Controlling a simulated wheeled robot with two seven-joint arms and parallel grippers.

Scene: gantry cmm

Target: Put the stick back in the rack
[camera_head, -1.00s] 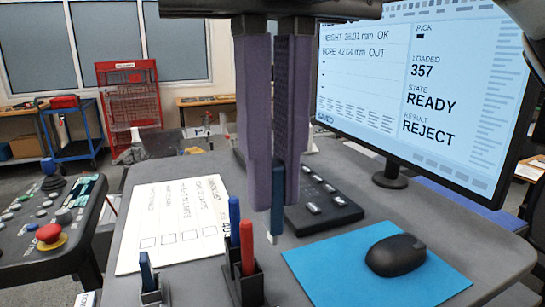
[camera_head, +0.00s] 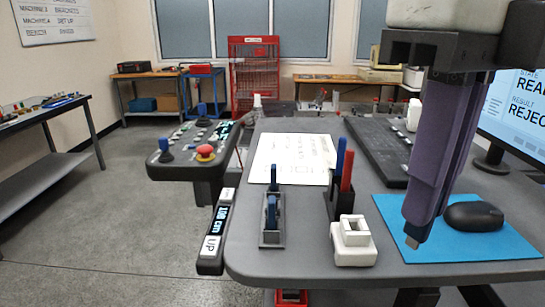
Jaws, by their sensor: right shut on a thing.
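My right gripper (camera_head: 418,226) comes down from the upper right with its long purple fingers shut. It holds the stick (camera_head: 412,242), whose small grey end sticks out below the fingertips; the fingers hide the rest. The stick is above the left part of the blue mat, and I cannot tell its exact height. The rack (camera_head: 271,237) is a small dark grey holder on the desk, left of the gripper. Blue sticks (camera_head: 272,207) stand upright in it, one behind the other. My left gripper is out of view.
Between rack and gripper are a pen holder (camera_head: 333,205) with blue and red markers and a white hollow-topped block (camera_head: 354,251). A paper sheet (camera_head: 290,150), keyboard (camera_head: 375,146), mouse (camera_head: 473,216) and monitor (camera_head: 515,100) surround them. A control panel (camera_head: 190,158) stands left of the desk.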

